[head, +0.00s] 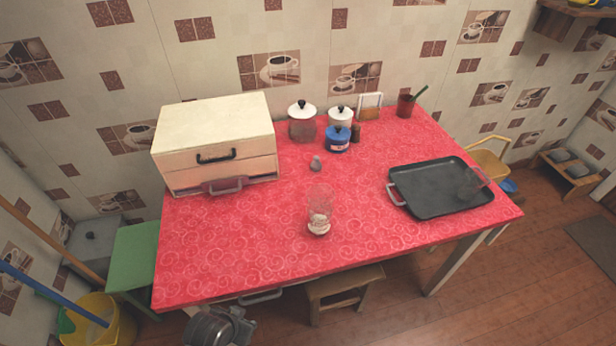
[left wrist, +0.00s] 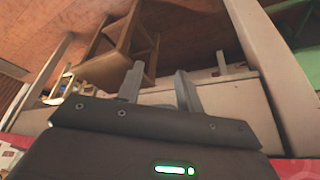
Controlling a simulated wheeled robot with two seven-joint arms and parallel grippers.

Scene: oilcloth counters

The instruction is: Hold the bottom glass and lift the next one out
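A clear, see-through glass stack (head: 320,205) stands upright near the front middle of the red table. Its bottom looks pale, and I cannot tell how many glasses are nested in it. Another clear glass (head: 474,182) is on the right part of the black tray (head: 430,198). My left gripper (left wrist: 160,78) shows in the left wrist view with its two fingers apart and nothing between them. It is away from the glasses, facing the space under the table. My right gripper is in neither view.
A cream bread box (head: 215,125) stands at the table's back left. Lidded jars (head: 303,128), a blue pot (head: 337,140) and a brown cup (head: 405,107) stand along the back. A small grey object (head: 315,163) lies behind the stack. A stool (head: 345,285) is below the front edge.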

